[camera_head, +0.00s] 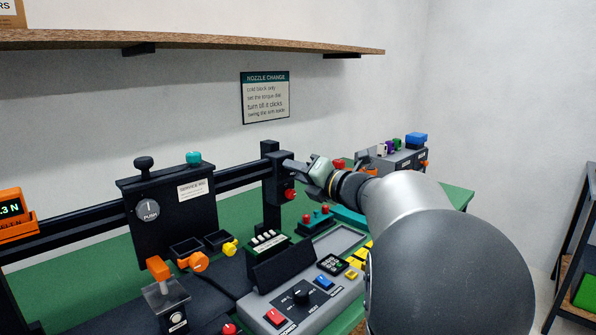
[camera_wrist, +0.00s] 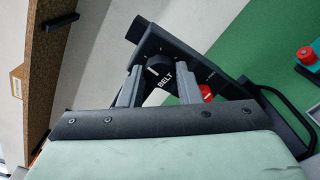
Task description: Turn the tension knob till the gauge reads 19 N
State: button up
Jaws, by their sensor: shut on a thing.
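The tension knob (camera_wrist: 157,64) is black with a white mark, and the word BELT is printed beside it on a black bracket in the wrist view. My gripper (camera_wrist: 158,80) has one finger on each side of the knob and is shut on it. In the head view my gripper (camera_head: 296,168) reaches the top of the black post (camera_head: 270,187) at the right end of the rail, and hides the knob. The gauge (camera_head: 12,209) is an orange box with a lit display at the left edge.
A red knob (camera_wrist: 206,92) sits just right of my fingers in the wrist view. A black panel with a PUSH dial (camera_head: 148,210) stands left of the post. A grey control console (camera_head: 300,300) is in front. A wooden shelf (camera_head: 200,40) hangs above.

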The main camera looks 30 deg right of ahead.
jog(key=shift+m+p, duration=3.4)
jog(key=shift+m, duration=3.1)
jog(key=o, duration=1)
jog(key=shift+c, duration=0.2)
jog(key=b+v, duration=0.1)
jog(key=v, duration=1.6)
jog(key=shift+s, duration=0.25)
